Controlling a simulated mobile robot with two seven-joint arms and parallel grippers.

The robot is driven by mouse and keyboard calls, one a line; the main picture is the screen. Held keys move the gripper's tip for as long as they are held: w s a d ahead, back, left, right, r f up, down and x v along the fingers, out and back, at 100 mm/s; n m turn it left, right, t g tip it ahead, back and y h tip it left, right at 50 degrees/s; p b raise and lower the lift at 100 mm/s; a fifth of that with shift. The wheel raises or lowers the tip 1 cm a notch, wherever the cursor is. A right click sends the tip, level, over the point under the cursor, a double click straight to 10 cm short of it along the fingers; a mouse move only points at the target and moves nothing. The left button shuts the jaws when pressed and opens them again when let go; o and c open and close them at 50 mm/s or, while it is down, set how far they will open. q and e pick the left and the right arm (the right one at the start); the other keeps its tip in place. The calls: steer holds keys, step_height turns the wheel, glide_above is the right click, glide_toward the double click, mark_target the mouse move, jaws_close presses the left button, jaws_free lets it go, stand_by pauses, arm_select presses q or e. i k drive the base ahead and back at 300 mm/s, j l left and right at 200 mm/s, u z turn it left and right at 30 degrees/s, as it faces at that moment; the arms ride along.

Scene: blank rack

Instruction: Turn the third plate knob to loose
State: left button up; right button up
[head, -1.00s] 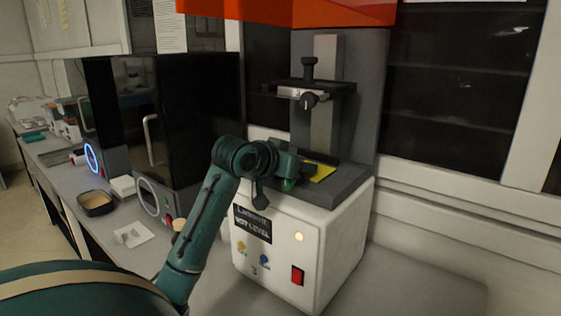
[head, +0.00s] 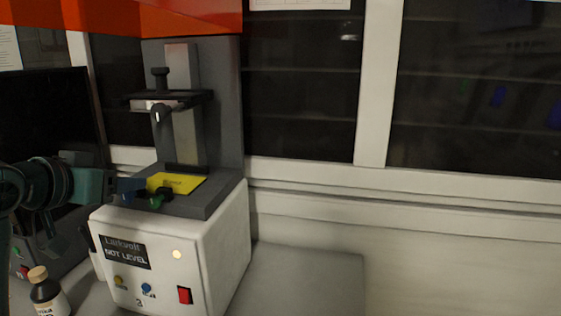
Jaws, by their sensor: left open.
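The machine marked 3 (head: 205,235) has a white body and a sign reading "NOT LEVEL". Its raised build plate (head: 185,101) hangs on a grey column, with a black knob (head: 160,76) on top and another dark knob (head: 158,114) at its front. I cannot read either knob's setting. My left gripper (head: 130,188) is open at the left edge of the machine's dark deck, well below both knobs. My right gripper is out of view.
A yellow card (head: 178,183) lies on the deck. A red-orange hood (head: 150,17) hangs above the column. A brown bottle (head: 46,292) stands at lower left. The bench (head: 300,280) right of the machine is clear, with a wall and windows behind.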

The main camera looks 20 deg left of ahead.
mark_target(171, 108)
steer(key=k+l, duration=0.45)
steer(key=l, duration=0.3)
steer(key=k+l, duration=0.25)
steer(key=l, duration=0.1)
